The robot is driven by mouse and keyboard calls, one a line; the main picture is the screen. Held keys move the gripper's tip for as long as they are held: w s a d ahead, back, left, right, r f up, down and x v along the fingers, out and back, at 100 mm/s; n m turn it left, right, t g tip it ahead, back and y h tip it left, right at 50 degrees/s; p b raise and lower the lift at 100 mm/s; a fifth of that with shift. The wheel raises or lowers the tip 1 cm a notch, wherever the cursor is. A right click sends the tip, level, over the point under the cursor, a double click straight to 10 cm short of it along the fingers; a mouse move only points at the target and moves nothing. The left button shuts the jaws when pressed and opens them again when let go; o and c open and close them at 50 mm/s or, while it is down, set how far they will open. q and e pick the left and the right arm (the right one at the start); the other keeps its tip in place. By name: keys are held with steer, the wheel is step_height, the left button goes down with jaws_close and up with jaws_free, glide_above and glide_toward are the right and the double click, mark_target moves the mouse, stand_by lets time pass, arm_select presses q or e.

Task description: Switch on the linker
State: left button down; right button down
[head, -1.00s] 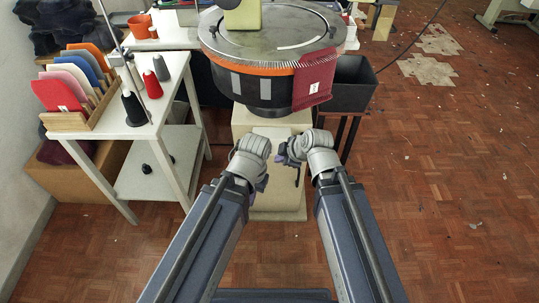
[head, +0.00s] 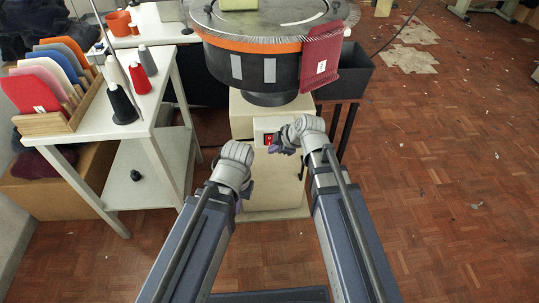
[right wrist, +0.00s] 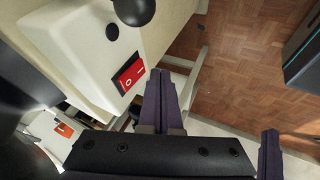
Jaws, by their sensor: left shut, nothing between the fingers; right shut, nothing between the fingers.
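The linker (head: 252,67) is a round dark drum with an orange band on a beige pedestal, at the top middle of the head view. A pale switch box (head: 262,125) on its front carries a red rocker switch (head: 268,139). The rocker also shows in the right wrist view (right wrist: 129,74), marked O and I; I cannot tell which side is pressed. My right gripper (head: 280,148) is shut and empty, just right of the rocker; its fingertips (right wrist: 163,76) appear beside the switch box, and contact is unclear. My left gripper (head: 243,190) is shut and empty, lower left of the switch.
A red knitted piece (head: 321,59) hangs on the drum's right side. A black bin (head: 346,72) stands beside it. A white side table (head: 150,108) with yarn cones and a wooden rack (head: 62,122) of coloured pieces is at left. The floor at right is mostly open.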

mark_target(269, 140)
arm_select(q)
steer(key=shift+w+a+f, duration=0.1)
steer(key=shift+w+a, duration=0.05)
steer(key=shift+a, duration=0.25)
arm_select(e)
steer(key=shift+w, duration=0.8)
steer(key=shift+f, duration=0.1)
arm_select(q)
steer(key=shift+f, duration=0.1)
arm_select(e)
steer(key=shift+w+f, duration=0.1)
steer(key=shift+w, duration=0.15)
